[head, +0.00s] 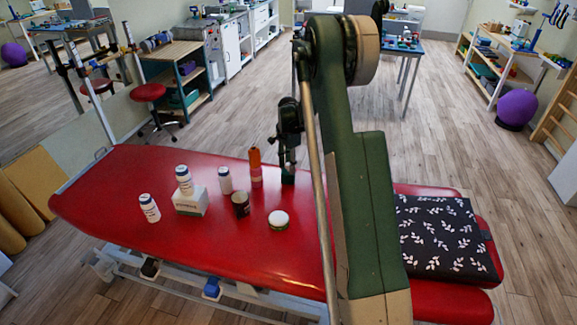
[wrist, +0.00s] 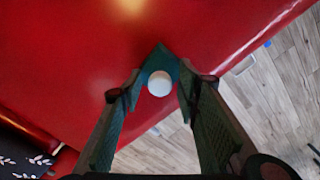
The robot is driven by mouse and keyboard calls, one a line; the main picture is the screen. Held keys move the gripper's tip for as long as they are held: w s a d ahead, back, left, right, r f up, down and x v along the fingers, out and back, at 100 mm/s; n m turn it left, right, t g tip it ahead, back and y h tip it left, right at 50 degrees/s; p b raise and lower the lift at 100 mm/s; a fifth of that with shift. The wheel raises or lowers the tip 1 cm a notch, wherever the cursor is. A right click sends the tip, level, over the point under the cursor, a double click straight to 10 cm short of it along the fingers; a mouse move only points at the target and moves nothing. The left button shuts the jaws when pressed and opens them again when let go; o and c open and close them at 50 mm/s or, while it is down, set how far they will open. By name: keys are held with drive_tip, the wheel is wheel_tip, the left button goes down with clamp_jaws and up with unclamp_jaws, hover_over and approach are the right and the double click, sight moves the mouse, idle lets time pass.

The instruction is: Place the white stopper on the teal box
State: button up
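The teal box (wrist: 161,57) shows in the wrist view as a dark teal square, partly hidden by my fingers. The round white stopper (wrist: 159,84) appears over it, seemingly resting on its top. My gripper (wrist: 161,87) is open, with a finger on each side of the stopper and a visible gap to each. In the head view my gripper (head: 287,165) points down just above the teal box (head: 288,177), which stands on the red treatment table (head: 110,215). The stopper cannot be made out in the head view.
An orange bottle (head: 255,168) and a white bottle (head: 225,180) stand left of my gripper. A dark jar (head: 241,204) and a white-lidded jar (head: 279,220) are nearer.

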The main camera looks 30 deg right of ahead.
sight(288, 164)
drive_tip(key=shift+r, duration=0.1)
wheel_tip(288, 164, up, 12)
drive_tip(key=p, duration=0.1)
drive_tip(key=shift+p, duration=0.4)
idle(0.4)
drive_tip(key=shift+a+r, duration=0.1)
drive_tip(key=shift+r, duration=0.05)
idle(0.4)
